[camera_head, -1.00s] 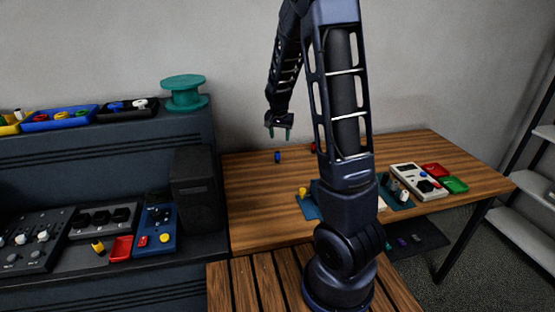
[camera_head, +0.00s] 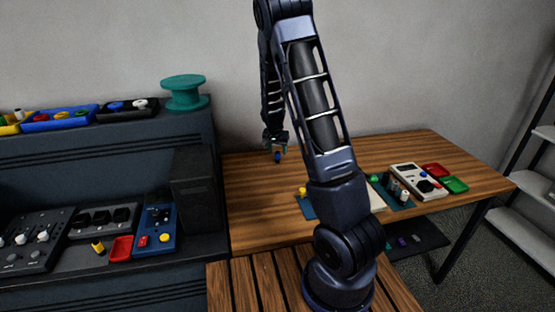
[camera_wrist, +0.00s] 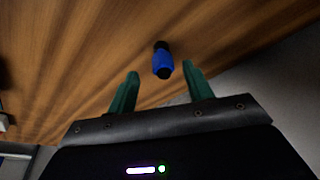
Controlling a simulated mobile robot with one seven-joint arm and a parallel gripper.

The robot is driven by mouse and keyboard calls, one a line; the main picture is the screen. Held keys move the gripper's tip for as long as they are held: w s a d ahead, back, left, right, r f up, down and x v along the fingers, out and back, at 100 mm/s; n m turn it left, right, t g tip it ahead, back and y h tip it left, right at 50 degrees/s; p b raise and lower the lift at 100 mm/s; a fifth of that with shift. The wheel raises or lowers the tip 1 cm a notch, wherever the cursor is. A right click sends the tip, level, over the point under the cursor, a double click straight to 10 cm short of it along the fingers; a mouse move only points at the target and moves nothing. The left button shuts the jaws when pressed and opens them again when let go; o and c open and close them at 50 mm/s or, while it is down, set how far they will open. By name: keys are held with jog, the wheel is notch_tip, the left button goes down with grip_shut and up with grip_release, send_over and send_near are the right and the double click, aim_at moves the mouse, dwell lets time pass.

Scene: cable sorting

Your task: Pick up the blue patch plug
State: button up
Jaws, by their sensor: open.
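The blue patch plug (camera_head: 277,157) stands on the wooden table near its back left edge. In the wrist view the plug (camera_wrist: 163,64) is a blue cylinder with a dark end, just beyond the fingertips and between their lines. My gripper (camera_head: 275,145) is above and close to the plug in the head view. Its two green fingers (camera_wrist: 160,74) are apart in the wrist view, with nothing held between them. I cannot tell from the head view whether the fingertips overlap the plug in height.
The wooden table (camera_head: 250,200) is clear around the plug. A grey panel (camera_head: 415,182) and red and green trays (camera_head: 455,185) lie at the right. A dark shelf unit (camera_head: 100,170) stands left; the wall is behind.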

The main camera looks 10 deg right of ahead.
aim_at(277, 152)
jog(key=shift+w+x, duration=0.2)
jog(key=shift+x, duration=1.1)
jog(key=shift+w+x, duration=0.15)
jog(key=shift+x, duration=1.15)
jog(key=shift+r, duration=0.1)
jog(key=c, duration=1.1)
